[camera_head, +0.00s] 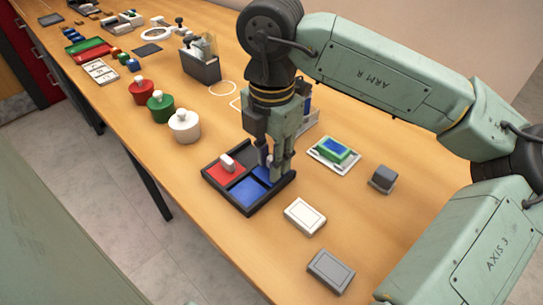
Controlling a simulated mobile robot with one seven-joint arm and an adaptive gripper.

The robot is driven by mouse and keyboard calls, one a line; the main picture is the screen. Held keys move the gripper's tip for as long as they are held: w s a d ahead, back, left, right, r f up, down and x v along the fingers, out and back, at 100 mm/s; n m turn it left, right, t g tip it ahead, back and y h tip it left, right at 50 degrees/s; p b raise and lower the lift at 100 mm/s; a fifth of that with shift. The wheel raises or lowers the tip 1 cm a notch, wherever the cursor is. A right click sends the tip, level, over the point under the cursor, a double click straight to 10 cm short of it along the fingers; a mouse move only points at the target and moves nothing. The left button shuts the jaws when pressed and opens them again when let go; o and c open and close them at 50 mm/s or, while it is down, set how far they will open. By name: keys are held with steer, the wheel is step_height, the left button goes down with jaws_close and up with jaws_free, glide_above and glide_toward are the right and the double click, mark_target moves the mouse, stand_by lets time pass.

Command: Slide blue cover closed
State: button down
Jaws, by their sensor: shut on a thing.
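A black tray (213,183) with square compartments stands on the wooden table. A red cover (222,171) with a white handle (227,163) lies at its left. A blue panel (250,193) lies in the front compartment. A second blue area, the blue cover (261,174), shows at the right, partly hidden behind my fingers. My gripper (272,168) points down over the tray's right side. It is shut on what seems to be the blue cover's handle, mostly hidden between the fingers.
A white box (305,216), a grey box (330,270), a small dark block (383,179) and a green-and-blue item on a white plate (334,154) stand to the right. White (184,127), green (160,107) and red (141,92) knobbed jars stand to the left.

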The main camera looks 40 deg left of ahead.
mark_target(246, 192)
stand_by(0.4)
steer(key=s+b, duration=0.1)
steer(key=s, duration=0.2)
steer(key=s+b, duration=0.1)
steer(key=s, duration=0.1)
steer(key=shift+a+f+b, duration=0.15)
steer(key=shift+a+b, duration=0.2)
steer(key=shift+s, duration=0.6)
steer(key=c, duration=1.3)
jaws_free()
steer(key=shift+a, duration=0.1)
steer(key=shift+r, duration=0.25)
step_height(246, 192, up, 12)
steer(key=shift+f, duration=0.1)
